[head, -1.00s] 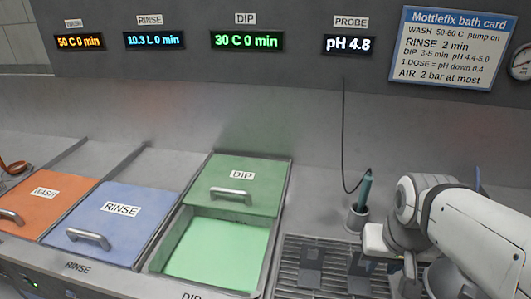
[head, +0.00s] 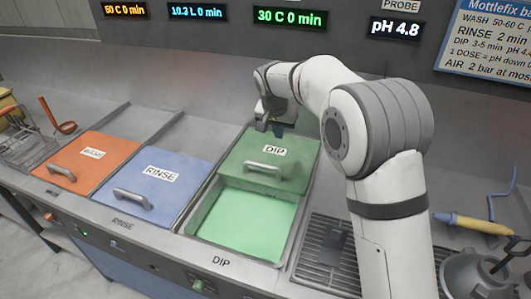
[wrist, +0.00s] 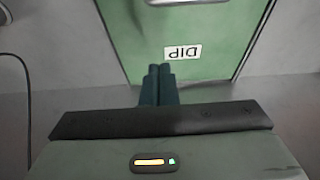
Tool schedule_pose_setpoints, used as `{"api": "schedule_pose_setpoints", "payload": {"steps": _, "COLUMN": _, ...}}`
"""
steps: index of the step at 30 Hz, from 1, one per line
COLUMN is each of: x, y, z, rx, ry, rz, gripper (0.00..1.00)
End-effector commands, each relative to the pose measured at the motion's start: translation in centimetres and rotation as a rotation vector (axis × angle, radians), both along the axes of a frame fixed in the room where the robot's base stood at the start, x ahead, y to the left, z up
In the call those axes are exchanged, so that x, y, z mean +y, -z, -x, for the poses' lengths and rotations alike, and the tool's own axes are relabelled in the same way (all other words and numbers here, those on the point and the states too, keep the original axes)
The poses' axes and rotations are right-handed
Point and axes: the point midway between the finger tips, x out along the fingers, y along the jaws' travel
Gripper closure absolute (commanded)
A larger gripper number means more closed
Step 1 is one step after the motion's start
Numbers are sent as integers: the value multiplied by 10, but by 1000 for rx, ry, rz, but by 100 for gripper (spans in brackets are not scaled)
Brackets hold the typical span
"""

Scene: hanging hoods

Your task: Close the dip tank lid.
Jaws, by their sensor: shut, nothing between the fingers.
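The green dip tank lid (head: 235,165), labelled DIP, is slid back over the rear part of the dip tank, its bar handle (head: 263,170) near its front edge. The front of the dip tank (head: 203,205) is open and shows light green liquid (head: 245,215). My gripper (head: 277,131) is shut and empty at the lid's rear edge. In the wrist view, the shut fingertips (wrist: 160,70) appear just behind the green lid (wrist: 225,60); whether they touch it I cannot tell.
The blue rinse lid (head: 165,190) and orange wash lid (head: 95,160) cover their tanks to the left. A slatted drain rack (head: 328,240) lies right of the dip tank. The back panel with its displays (head: 290,18) rises behind.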

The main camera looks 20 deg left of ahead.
Motion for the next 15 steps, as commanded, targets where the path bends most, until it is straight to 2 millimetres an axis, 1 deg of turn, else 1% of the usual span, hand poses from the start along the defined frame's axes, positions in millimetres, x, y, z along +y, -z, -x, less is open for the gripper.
{"api": "schedule_pose_setpoints", "payload": {"steps": 1, "x": 18, "y": 5, "z": -2, "rx": -4, "ry": -4, "rz": -1, "gripper": 100}}
{"api": "schedule_pose_setpoints", "payload": {"steps": 3, "x": 33, "y": 11, "z": -4, "rx": -9, "ry": -2, "rz": -5, "gripper": 100}}
{"api": "schedule_pose_setpoints", "payload": {"steps": 5, "x": 41, "y": 13, "z": -5, "rx": -13, "ry": -1, "rz": -7, "gripper": 100}}
{"api": "schedule_pose_setpoints", "payload": {"steps": 7, "x": 46, "y": 17, "z": -6, "rx": -15, "ry": 0, "rz": -8, "gripper": 100}}
{"api": "schedule_pose_setpoints", "payload": {"steps": 11, "x": 46, "y": 28, "z": -10, "rx": -14, "ry": 2, "rz": -7, "gripper": 100}}
{"api": "schedule_pose_setpoints", "payload": {"steps": 14, "x": 45, "y": 43, "z": -15, "rx": -13, "ry": 2, "rz": -6, "gripper": 100}}
{"api": "schedule_pose_setpoints", "payload": {"steps": 15, "x": 45, "y": 51, "z": -18, "rx": -12, "ry": 2, "rz": -5, "gripper": 100}}
